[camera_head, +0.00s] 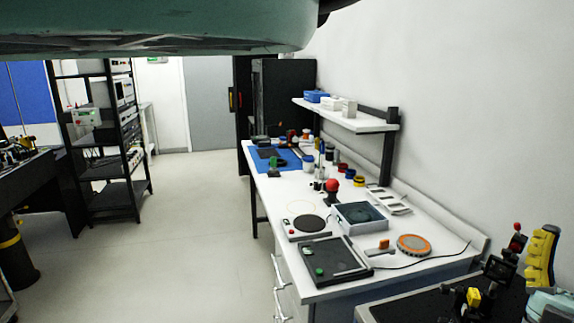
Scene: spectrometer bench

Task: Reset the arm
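My gripper is not in view, so I cannot see its fingers or whether it holds anything. A large teal part of my own body (160,28) fills the upper left of the head view and hides what is behind it. The rest of the arm's pose cannot be told from this view.
A white bench (272,195) runs along the right wall, carrying a blue mat (266,158), a grey box (360,217) and a black tray (334,260). A wall shelf (345,115) overhangs it. A black rack (127,193) stands left. The middle floor is clear.

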